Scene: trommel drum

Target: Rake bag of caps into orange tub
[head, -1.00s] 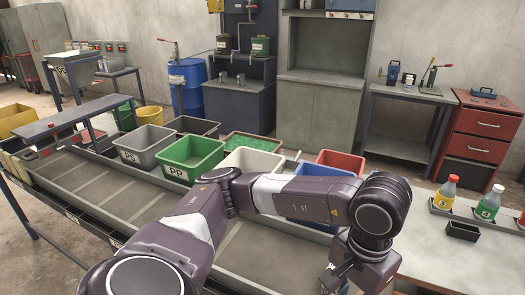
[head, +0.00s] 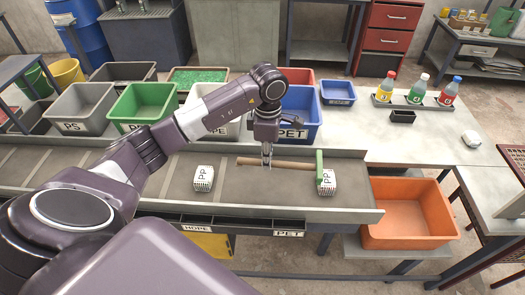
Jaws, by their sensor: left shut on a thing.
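My left gripper (head: 267,162) is shut on the wooden handle of a rake (head: 290,164), above the grey sorting belt (head: 255,195). The handle lies roughly level, and its green head (head: 319,165) is at the right end. A small white bag marked PP (head: 329,184) sits on the belt at the green head's right side; I cannot tell whether they touch. A second, similar bag (head: 203,179) stands on the belt to the left. The orange tub (head: 411,240) is below and right of the belt's end, and looks empty. My right gripper is out of view.
Bins line the belt's far side: grey PS (head: 77,126), green PP (head: 128,124) and blue PET (head: 304,131). A pale table (head: 420,145) with bottles (head: 416,88) stands right. The belt between the bags and right of the rake is clear.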

